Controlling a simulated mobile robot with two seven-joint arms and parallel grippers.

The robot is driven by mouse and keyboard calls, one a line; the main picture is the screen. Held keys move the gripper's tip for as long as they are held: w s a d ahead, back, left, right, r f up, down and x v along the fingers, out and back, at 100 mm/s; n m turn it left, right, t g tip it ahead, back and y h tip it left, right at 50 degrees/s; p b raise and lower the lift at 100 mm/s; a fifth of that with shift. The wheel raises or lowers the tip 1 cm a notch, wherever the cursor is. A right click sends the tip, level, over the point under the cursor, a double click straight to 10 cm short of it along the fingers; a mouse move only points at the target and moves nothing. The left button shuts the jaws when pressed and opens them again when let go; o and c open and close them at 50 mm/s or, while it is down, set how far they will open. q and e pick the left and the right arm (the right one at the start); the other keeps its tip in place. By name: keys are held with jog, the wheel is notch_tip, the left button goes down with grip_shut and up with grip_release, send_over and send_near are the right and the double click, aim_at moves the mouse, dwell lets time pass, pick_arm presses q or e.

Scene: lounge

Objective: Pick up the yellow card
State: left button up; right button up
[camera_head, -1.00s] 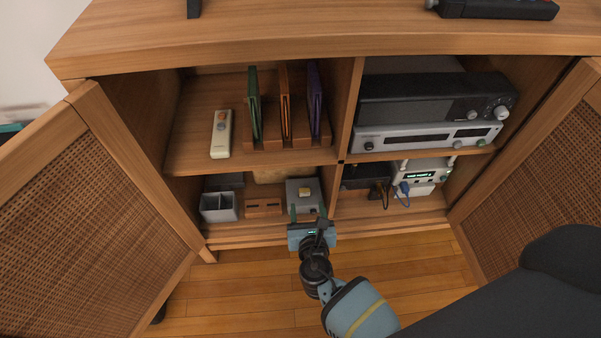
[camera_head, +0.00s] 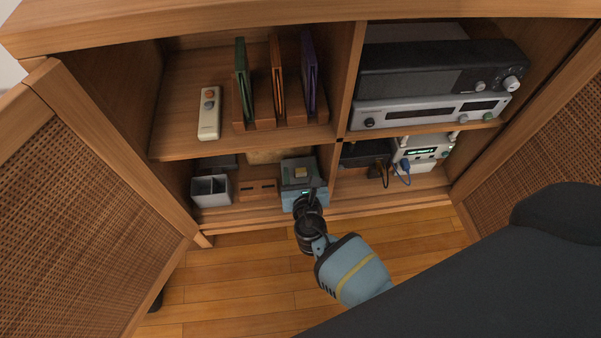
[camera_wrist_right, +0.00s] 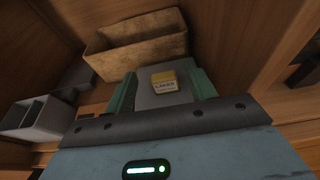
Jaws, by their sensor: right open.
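The yellow card (camera_wrist_right: 165,82), yellow above and pale below with dark lettering, lies on top of a grey box (camera_wrist_right: 147,98) in the lower left compartment. The card also shows small in the head view (camera_head: 301,172), on the grey box (camera_head: 291,165). My right gripper (camera_head: 303,188) reaches into that compartment from the front. In the wrist view its two green fingers stand apart, one on each side of the card, with visible gaps; the gripper is open and empty. My left gripper is not in view.
A grey divided bin (camera_head: 211,190) and a wooden block with slots (camera_head: 258,189) stand left of the box. A tan open box (camera_wrist_right: 135,43) is behind. The shelf above holds a remote (camera_head: 209,112) and upright coloured cases. The divider (camera_head: 345,80) is close on the right.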

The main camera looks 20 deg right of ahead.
aim_at(301, 169)
jog(key=x, duration=0.1)
jog(key=b+x, duration=0.1)
jog(key=x, duration=0.1)
jog(key=shift+w+d+f, duration=0.15)
jog(key=shift+d+f, duration=0.05)
jog(key=shift+f, duration=0.25)
jog(key=shift+w+b, duration=0.2)
jog(key=shift+b, duration=0.1)
jog(key=shift+r, duration=0.1)
jog(key=c, duration=1)
jog(key=shift+d+r, duration=0.1)
